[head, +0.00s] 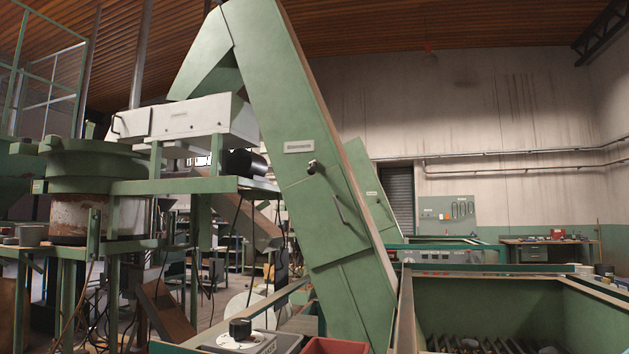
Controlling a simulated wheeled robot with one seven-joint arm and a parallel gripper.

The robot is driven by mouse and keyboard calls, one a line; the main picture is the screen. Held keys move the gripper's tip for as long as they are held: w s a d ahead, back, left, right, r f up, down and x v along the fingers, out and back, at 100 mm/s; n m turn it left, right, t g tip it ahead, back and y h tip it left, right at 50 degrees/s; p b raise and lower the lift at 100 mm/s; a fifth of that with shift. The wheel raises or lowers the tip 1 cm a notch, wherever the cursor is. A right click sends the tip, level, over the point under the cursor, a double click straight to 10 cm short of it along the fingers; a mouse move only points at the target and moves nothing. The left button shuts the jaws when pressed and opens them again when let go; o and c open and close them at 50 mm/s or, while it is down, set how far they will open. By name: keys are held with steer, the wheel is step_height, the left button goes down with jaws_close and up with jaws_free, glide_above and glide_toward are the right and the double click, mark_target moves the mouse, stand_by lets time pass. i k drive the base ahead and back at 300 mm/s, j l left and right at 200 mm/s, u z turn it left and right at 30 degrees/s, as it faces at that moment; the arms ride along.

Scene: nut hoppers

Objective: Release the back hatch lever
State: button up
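A tall green inclined conveyor housing (270,110) fills the middle of the head view. On its face is a hatch panel (318,225) with visible seams that looks closed. A small dark latch or lever with a light base (311,167) sits at the panel's upper edge. A thin slanted handle (342,212) is on the panel's right part. I cannot tell which of these is the back hatch lever. My gripper is not in view, and nothing is seen touching the latch or the handle.
A green open hopper (490,300) with a slatted bottom is at lower right. A black knob (240,328) on a box and a red bin (335,346) are at the bottom. A round bowl feeder (92,165) and steel frames stand left. A workbench (550,243) is far right.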

mark_target(312, 170)
steer(key=j+u, duration=0.2)
steer(key=u, duration=0.15)
steer(key=i+j+u, duration=0.15)
steer(key=u, duration=0.2)
steer(key=j+u, duration=0.15)
steer(key=u, duration=0.2)
steer(key=i, duration=0.05)
